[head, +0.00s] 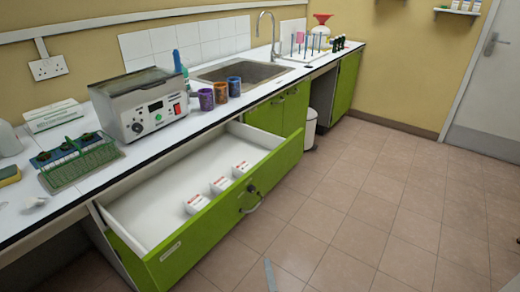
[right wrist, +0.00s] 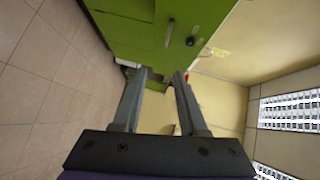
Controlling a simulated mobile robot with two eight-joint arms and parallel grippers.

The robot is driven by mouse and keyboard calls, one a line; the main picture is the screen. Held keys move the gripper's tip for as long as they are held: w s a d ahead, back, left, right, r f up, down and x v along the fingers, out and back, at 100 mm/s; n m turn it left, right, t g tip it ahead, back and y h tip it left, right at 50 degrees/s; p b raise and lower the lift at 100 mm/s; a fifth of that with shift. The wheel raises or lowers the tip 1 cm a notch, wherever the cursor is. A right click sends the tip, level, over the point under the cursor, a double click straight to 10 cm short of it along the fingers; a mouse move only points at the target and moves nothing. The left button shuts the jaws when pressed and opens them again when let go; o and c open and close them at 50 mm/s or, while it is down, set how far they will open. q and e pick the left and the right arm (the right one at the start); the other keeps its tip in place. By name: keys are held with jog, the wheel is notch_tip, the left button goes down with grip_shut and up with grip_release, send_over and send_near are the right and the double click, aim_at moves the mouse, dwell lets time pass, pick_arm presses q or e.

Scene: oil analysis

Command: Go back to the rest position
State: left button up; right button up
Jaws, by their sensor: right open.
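My right gripper (right wrist: 161,74) shows in the right wrist view with its two grey fingers apart and nothing between them. In the head view only a thin grey sliver of it (head: 269,274) shows at the bottom edge, over the tiled floor and apart from the drawer. My left gripper is not in view. A green-fronted drawer (head: 222,222) stands pulled out under the counter. Three small white and red boxes (head: 220,185) lie inside it, near its front.
The white counter (head: 165,140) carries a grey lab device (head: 140,105), a green rack (head: 80,163), several mugs (head: 220,92) and a sink (head: 240,72). A white bin (head: 310,128) stands under the counter. The tiled floor (head: 370,210) to the right is clear up to the door (head: 488,90).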

jog(key=s+d+f+n+g+h, duration=0.1)
jog(key=s+d+f+n+g, duration=0.1)
jog(key=s+d+n+g, duration=0.6)
jog(key=s+d+f+n+g+h, duration=0.1)
jog(key=s+d+f+n+g, duration=0.25)
jog(key=s+d+n, duration=0.55)
pick_arm(q)
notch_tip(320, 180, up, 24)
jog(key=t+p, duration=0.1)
jog(key=p, duration=2)
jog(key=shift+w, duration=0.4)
pick_arm(e)
notch_tip(320, 180, up, 25)
jog(key=a+m, duration=0.1)
jog(key=m, duration=0.1)
jog(key=shift+s+a+t, duration=0.3)
jog(key=shift+a+t, duration=0.05)
jog(key=shift+a, duration=0.05)
